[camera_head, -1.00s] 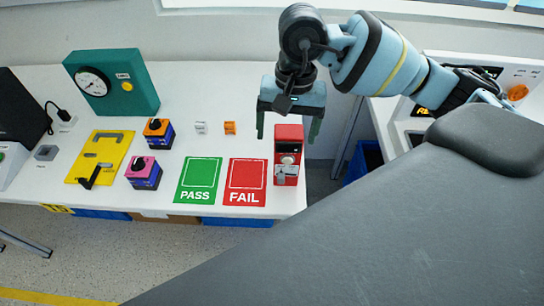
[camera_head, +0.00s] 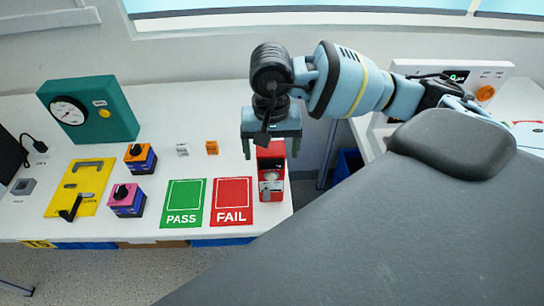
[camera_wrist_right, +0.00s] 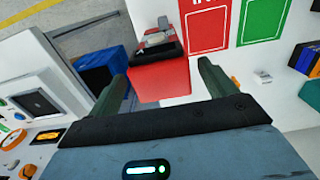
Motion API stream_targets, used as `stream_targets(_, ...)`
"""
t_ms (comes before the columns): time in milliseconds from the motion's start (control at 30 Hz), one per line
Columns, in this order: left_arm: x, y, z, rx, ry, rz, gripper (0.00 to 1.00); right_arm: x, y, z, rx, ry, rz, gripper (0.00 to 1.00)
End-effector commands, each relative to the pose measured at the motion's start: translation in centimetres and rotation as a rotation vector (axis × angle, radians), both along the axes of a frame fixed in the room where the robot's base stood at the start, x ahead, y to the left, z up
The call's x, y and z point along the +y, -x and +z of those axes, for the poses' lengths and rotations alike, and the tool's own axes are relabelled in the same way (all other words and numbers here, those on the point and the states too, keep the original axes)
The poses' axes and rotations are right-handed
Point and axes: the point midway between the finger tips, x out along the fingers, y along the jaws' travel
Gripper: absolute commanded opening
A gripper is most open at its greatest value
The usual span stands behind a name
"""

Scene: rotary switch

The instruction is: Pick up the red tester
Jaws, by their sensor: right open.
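The red tester (camera_head: 271,173) is a red box with a dark display and a grey part on its front, at the right end of the white table. In the right wrist view the red tester (camera_wrist_right: 160,82) shows its red top between the two green fingers. My right gripper (camera_head: 271,152) is open, its fingers pointing down on either side of the tester's upper part in the head view. It also shows open in the right wrist view (camera_wrist_right: 162,80). Whether the fingers touch the tester I cannot tell. My left gripper is not in view.
A green PASS mat (camera_head: 183,204) and a red FAIL mat (camera_head: 232,203) lie left of the tester. Two switch boxes, orange-topped (camera_head: 140,158) and pink-topped (camera_head: 126,200), stand farther left by a yellow plate (camera_head: 80,187). A teal gauge box (camera_head: 90,110) stands behind. A gap separates the tables.

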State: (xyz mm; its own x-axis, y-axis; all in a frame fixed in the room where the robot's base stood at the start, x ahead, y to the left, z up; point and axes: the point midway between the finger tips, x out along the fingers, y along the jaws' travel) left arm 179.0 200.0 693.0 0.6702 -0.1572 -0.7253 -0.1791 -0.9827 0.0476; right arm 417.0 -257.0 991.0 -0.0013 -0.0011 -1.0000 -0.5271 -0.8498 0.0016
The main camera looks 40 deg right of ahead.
Motion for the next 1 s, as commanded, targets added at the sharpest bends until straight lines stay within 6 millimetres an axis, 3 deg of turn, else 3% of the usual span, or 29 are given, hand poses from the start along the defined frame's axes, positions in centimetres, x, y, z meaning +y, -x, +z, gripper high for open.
stream_targets(200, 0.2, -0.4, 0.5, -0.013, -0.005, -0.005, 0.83, 0.1, 0.0, -2.4, -0.001, -0.001, 0.000, 0.84)
stream_targets(500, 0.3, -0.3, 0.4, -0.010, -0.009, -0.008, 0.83, 0.1, 0.0, -2.8, -0.003, -0.001, 0.001, 0.82)
stream_targets(1000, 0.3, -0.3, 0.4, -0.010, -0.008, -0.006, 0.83, 0.1, 0.0, -2.8, -0.002, -0.001, 0.001, 0.17)
